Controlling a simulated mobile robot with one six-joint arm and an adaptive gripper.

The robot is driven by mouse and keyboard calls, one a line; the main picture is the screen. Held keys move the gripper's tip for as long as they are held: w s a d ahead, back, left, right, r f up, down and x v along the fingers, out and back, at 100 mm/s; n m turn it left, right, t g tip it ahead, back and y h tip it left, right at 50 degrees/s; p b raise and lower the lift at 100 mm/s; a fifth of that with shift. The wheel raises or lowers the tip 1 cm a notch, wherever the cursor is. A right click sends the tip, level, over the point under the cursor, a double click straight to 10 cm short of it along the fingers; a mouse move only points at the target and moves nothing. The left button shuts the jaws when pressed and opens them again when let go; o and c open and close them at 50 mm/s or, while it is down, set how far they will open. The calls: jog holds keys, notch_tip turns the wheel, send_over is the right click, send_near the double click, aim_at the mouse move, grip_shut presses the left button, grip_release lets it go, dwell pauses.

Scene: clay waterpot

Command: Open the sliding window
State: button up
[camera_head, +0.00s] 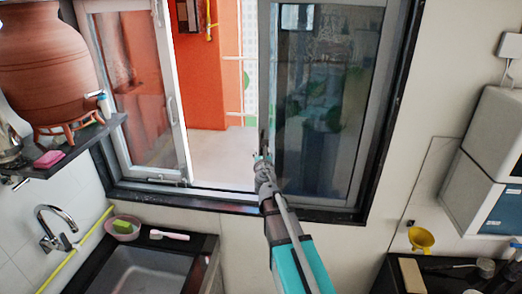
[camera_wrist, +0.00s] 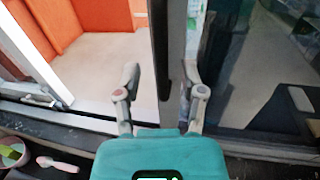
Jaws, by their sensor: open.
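The window has a left glass pane (camera_head: 140,85) in a pale frame and a right dark glass pane (camera_head: 325,110) in a grey frame. An open gap between them shows the outside. My gripper (camera_head: 262,158) is at the left edge of the right pane, in its lower part. In the wrist view my gripper (camera_wrist: 164,78) is open, with one finger on each side of the pane's dark vertical edge (camera_wrist: 161,45). Whether either finger touches the edge, I cannot tell.
A clay pot (camera_head: 40,60) stands on a dark shelf (camera_head: 75,145) at the left. Below are a tap (camera_head: 50,225), a sink (camera_head: 140,272) and a bowl (camera_head: 123,230) with a sponge. A yellow funnel (camera_head: 421,239) and a white wall box (camera_head: 490,135) are at the right.

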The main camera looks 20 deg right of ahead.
jog(key=v, duration=0.9)
jog(key=shift+s, duration=0.1)
jog(key=s+d+f+m+g+h+b, duration=0.2)
jog(key=s+f+m+g, duration=0.4)
jog(key=m, duration=0.5)
jog(key=s+d+f+m+g+h+b, duration=0.1)
jog(key=d+f+m+g+b, duration=0.2)
jog(key=f+m, duration=0.65)
jog(key=s+a+f+m+g+y+b, duration=0.3)
jog(key=s+a+f+m+g+y, duration=0.4)
jog(key=s+a+f+m, duration=0.4)
jog(key=shift+s+a+m+g, duration=0.6)
jog(key=shift+s+m+g, duration=0.1)
jog(key=shift+s+m, duration=0.15)
